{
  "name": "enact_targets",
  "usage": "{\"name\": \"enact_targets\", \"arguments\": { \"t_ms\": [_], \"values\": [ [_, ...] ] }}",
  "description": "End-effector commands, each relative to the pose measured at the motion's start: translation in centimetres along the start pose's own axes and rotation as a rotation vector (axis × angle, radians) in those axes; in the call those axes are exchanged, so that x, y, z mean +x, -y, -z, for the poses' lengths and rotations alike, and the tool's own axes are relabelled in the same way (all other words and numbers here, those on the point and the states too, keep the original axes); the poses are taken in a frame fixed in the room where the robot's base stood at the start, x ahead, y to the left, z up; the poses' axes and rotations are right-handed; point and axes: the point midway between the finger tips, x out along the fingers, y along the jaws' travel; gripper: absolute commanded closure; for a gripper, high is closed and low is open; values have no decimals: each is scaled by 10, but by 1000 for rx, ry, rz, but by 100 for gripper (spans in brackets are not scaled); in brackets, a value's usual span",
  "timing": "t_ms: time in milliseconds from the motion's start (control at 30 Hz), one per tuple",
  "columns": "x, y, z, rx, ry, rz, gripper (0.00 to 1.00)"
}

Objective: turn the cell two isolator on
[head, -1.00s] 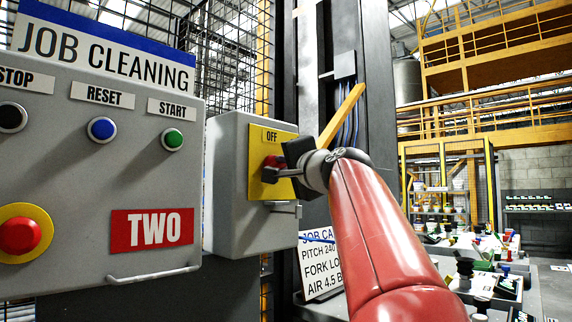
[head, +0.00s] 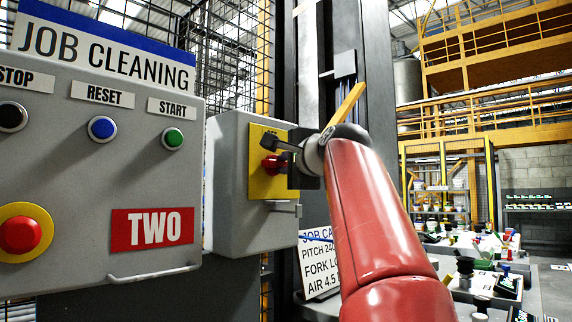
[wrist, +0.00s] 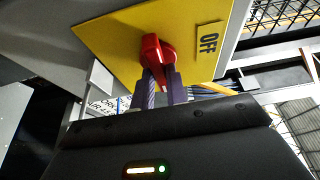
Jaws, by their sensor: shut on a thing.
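The cell two isolator is a grey box (head: 228,180) with a yellow plate (head: 257,185) on its face and a red rotary handle (head: 270,166). In the wrist view the red handle (wrist: 154,52) stands out from the yellow plate (wrist: 110,38), beside an OFF label (wrist: 208,40). My gripper (head: 279,156) is at the handle, rolled over. In the wrist view its two fingers (wrist: 162,82) are shut on the handle's near end. In the head view the gripper hides part of the plate and most of the OFF label.
Left of the isolator is a grey control panel (head: 85,205) with a red TWO sign (head: 152,228), several buttons and a red stop button (head: 20,236). A bar handle (head: 153,272) juts from its lower edge. A small bracket (head: 283,208) sticks out below the isolator's handle.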

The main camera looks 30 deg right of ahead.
Motion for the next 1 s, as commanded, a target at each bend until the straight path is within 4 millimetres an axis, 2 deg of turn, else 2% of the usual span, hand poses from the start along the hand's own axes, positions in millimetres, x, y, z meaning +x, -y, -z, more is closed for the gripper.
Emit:
{"name": "enact_targets", "arguments": {
  "t_ms": [200, 233, 400, 733, 1000],
  "values": [
    [0, -1, 0, 3, 1, -2, 100],
    [0, -1, 0, 3, 1, -2, 83],
    [0, -1, 0, 2, 1, -1, 64],
    [-6, 0, 0, 0, 0, 1, 64],
    [-49, -2, 0, 0, -1, 2, 64]
  ]
}}
